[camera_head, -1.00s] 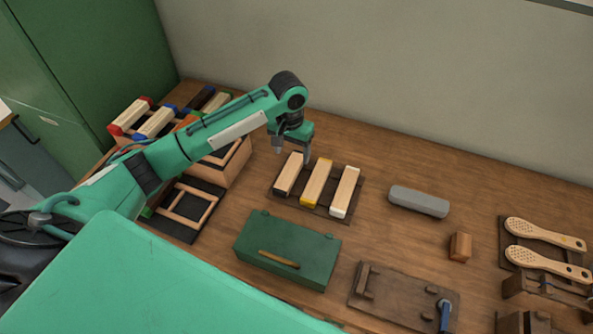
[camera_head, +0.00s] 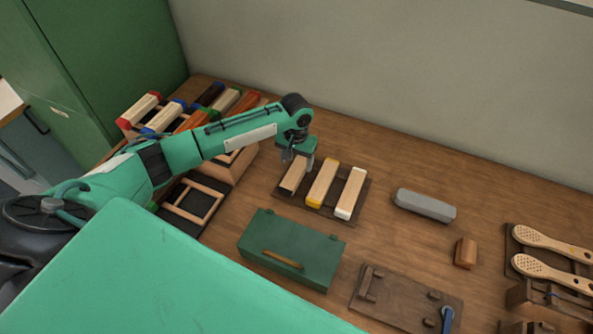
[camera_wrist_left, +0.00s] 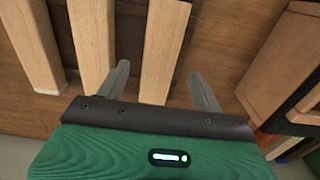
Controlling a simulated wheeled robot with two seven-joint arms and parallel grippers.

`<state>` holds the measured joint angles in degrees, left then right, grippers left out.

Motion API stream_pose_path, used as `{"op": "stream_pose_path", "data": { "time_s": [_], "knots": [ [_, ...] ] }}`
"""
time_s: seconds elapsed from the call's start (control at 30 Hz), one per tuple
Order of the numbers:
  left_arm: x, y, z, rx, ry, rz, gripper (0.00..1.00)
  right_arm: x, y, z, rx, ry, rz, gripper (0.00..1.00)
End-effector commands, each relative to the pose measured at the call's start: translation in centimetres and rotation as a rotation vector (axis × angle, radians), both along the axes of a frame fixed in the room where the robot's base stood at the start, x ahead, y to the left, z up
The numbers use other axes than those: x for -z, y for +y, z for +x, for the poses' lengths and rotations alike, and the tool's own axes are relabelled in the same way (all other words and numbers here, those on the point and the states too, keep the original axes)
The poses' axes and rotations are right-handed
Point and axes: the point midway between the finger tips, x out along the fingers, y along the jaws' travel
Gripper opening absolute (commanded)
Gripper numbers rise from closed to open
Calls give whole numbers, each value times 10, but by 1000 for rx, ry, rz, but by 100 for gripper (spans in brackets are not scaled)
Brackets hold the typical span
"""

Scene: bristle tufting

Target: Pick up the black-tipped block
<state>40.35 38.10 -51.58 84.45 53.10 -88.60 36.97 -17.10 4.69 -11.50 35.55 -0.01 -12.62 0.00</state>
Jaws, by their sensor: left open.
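The black-tipped block (camera_head: 293,178) lies at the left of a row of three on a dark board, its dark end toward the front. The yellow-tipped block (camera_head: 322,183) and the white-tipped block (camera_head: 351,193) lie to its right. My left gripper (camera_head: 298,161) is open over the far part of the black-tipped block and hides its far end. In the left wrist view, the open fingers (camera_wrist_left: 160,72) stand on either side of the pale block (camera_wrist_left: 165,40), with nothing gripped. My right gripper is not in view.
A green box (camera_head: 290,247) stands in front of the board (camera_head: 365,187). A grey bar (camera_head: 425,205) lies to the right. A wooden rack (camera_head: 235,170) with several coloured-tipped blocks stands close on the left. Table between board and grey bar is clear.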

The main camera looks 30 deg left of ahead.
Motion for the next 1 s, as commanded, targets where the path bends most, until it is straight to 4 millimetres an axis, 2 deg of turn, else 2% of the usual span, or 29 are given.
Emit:
{"op": "stream_pose_path", "data": {
  "time_s": [0.07,0.2,0.5,0.77,1.0],
  "knots": [
    [10,-1,-1,-1,3,1,67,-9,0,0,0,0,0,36],
    [29,-2,-1,0,2,1,67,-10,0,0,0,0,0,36],
    [34,-1,-1,1,0,1,67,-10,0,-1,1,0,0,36],
    [34,-1,-1,1,0,1,16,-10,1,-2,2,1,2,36],
    [33,-1,0,1,-1,0,15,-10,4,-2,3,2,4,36]
  ]
}}
